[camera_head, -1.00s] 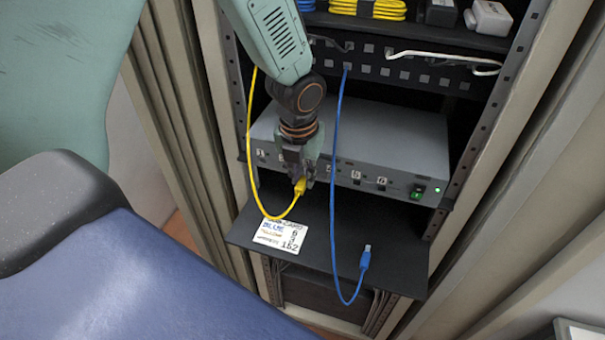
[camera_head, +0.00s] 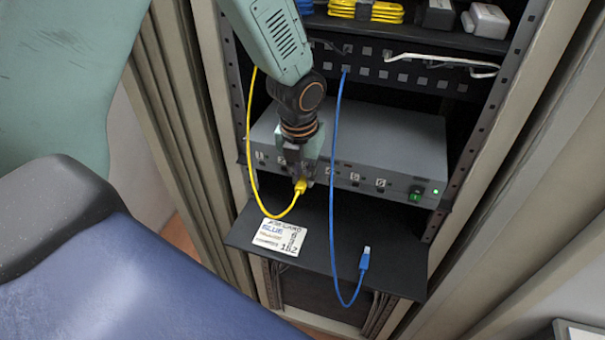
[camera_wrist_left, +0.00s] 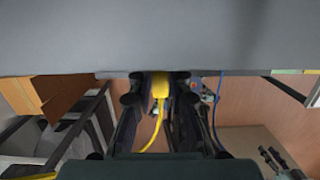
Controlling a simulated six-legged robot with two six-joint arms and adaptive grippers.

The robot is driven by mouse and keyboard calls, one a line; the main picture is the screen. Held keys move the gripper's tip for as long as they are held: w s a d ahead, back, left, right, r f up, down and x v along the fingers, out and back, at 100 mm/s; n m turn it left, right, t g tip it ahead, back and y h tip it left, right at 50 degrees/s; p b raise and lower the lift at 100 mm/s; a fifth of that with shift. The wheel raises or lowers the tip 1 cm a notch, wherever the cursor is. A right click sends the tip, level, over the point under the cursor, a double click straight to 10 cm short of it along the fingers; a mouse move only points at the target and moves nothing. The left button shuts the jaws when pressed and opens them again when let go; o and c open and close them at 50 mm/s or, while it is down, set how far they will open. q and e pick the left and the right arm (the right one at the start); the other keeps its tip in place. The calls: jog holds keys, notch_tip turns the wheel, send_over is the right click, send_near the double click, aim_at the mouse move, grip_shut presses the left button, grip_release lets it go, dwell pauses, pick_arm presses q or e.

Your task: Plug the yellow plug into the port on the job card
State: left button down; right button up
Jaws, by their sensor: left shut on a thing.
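The yellow plug (camera_head: 300,187) is at the front of the grey device box (camera_head: 390,140), on its cable that loops down and up to the left. My left gripper (camera_head: 298,176) is shut on it; in the left wrist view the yellow plug (camera_wrist_left: 160,84) sits between the fingers, its front end against or close to the grey box (camera_wrist_left: 160,40). Whether it is inside a port is hidden. The job card (camera_head: 281,236) lies on the black shelf, its writing only partly readable. The numbered ports near the gripper are partly covered. My right gripper is not in view.
A blue cable hangs from the patch panel (camera_head: 400,72), and its loose blue plug (camera_head: 364,258) lies on the black shelf (camera_head: 395,262). A green switch (camera_head: 416,195) is at the box's right. Yellow cable coils (camera_head: 366,10) lie on the upper shelf. Rack posts flank the box.

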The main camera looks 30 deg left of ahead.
pick_arm(q)
jog(key=shift+w+a, duration=0.15)
jog(key=shift+w, duration=0.4)
jog(key=c, duration=1.2)
grip_release()
